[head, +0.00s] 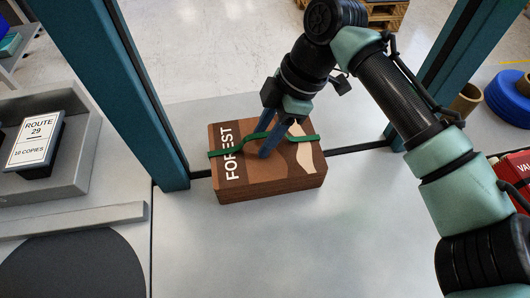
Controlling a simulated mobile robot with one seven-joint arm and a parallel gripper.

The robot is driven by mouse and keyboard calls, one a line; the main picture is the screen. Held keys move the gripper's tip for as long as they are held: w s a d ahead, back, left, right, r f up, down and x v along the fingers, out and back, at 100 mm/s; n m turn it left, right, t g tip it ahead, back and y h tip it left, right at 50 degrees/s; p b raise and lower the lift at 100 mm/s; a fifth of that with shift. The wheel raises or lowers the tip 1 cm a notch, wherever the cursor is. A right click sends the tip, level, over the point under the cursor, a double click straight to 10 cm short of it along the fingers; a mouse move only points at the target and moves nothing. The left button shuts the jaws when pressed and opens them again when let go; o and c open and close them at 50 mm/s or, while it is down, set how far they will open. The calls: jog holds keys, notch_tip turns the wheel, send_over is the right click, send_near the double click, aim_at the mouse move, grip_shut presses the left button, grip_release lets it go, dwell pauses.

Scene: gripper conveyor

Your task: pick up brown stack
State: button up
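The brown stack (238,182) is a block of layered brown sheets with a printed top reading "FOREST" and tan shapes. It lies flat on the grey surface near the middle of the head view. A green strap (225,151) crosses its top from left to right and bends upward near my fingers. My gripper (266,150) points down at the middle of the stack, with its blue fingers at the strap. The fingers overlap each other in this view, so I cannot tell whether they are closed on the strap.
Teal posts (130,95) stand left and right of the stack. A grey tray (75,170) at left holds a sign (36,142) reading "ROUTE 29, 10 COPIES". A red item (516,170) and blue roll (508,97) are at right. The surface in front is clear.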

grip_shut()
dwell(1.1)
jog(key=shift+r, duration=0.15)
